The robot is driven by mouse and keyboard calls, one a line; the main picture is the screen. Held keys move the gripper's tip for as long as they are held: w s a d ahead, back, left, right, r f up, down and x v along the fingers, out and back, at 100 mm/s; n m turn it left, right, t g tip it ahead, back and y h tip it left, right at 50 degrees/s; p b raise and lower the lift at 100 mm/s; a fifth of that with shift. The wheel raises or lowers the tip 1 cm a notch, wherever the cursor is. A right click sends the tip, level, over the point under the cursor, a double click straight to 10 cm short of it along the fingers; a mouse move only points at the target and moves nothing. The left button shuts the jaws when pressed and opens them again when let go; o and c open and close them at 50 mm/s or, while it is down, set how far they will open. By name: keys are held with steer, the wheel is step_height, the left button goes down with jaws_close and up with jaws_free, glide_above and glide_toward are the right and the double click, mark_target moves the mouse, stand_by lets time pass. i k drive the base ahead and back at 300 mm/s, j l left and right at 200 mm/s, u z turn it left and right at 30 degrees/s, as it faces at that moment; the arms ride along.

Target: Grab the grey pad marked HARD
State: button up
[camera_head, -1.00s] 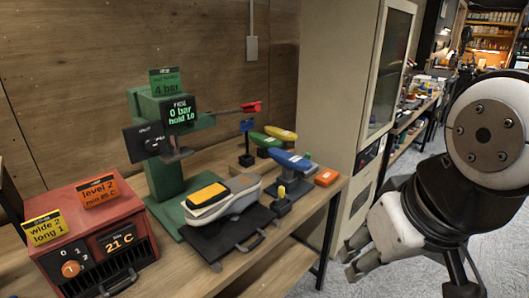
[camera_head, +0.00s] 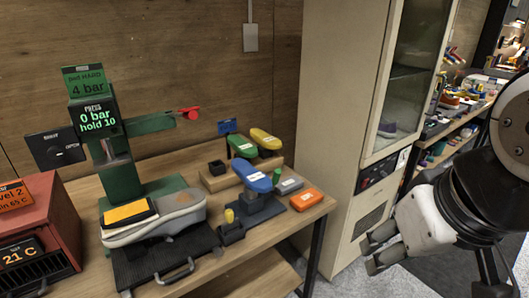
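A small grey pad (camera_head: 290,185) lies flat on the wooden bench, near its right end. Any marking on it is too small to read. An orange pad (camera_head: 307,199) lies just in front of it. The green press (camera_head: 122,178) at the left bears a green sign (camera_head: 85,81) reading "pad HARD, 4 bar". My gripper (camera_head: 371,254) is at the right, beyond the bench's right end and lower in the picture than the grey pad. Its fingers look parted, with nothing between them.
A grey sneaker (camera_head: 180,217) with a yellow-topped pad on it rests on a black tray (camera_head: 140,272) at the press. A blue shoe form (camera_head: 252,176) stands left of the grey pad, with a green cylinder (camera_head: 276,177) between. A tall cabinet (camera_head: 335,120) stands behind my gripper.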

mark_target(289, 184)
steer(key=i+l+u, duration=0.35)
steer(key=l, duration=0.3)
steer(key=i+l+u, duration=0.3)
steer(key=l, duration=0.45)
steer(key=i+l+u, duration=0.2)
steer(key=l, duration=0.2)
steer(key=i+l+u, duration=0.15)
steer(key=l, duration=0.25)
